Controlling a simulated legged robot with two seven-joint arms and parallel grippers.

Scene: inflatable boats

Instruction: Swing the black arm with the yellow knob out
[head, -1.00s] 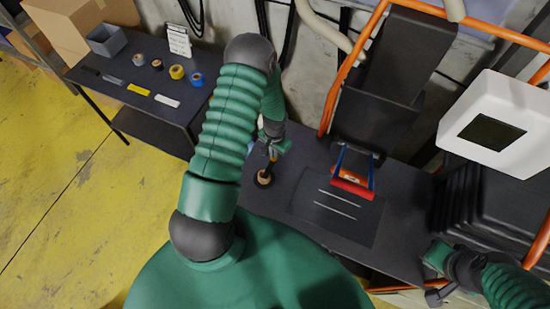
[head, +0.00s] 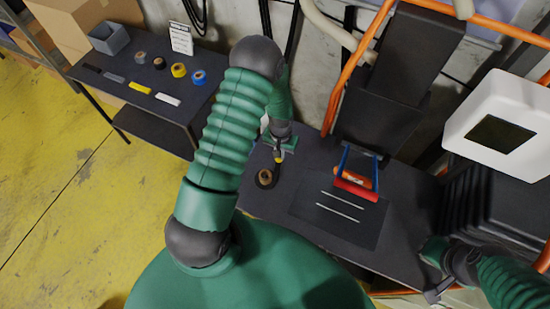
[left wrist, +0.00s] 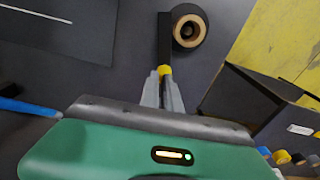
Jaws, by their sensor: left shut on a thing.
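The black arm (left wrist: 164,40) with the yellow knob (left wrist: 164,70) runs up the left wrist view. It lies just left of a black roll with a tan core (left wrist: 187,27). My left gripper (left wrist: 164,77) is shut on the yellow knob, its fingers on either side of it. In the head view, my left gripper (head: 279,155) is over the bench beside the roll (head: 266,179), and the black arm shows dark below it. My right gripper (head: 434,272) is low at the right, apart from these things; its jaws are unclear.
A dark mat (head: 338,212) with two pale rods lies on the bench. A white box (head: 498,133) is at right. A side table (head: 130,72) at left holds several tape rolls.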

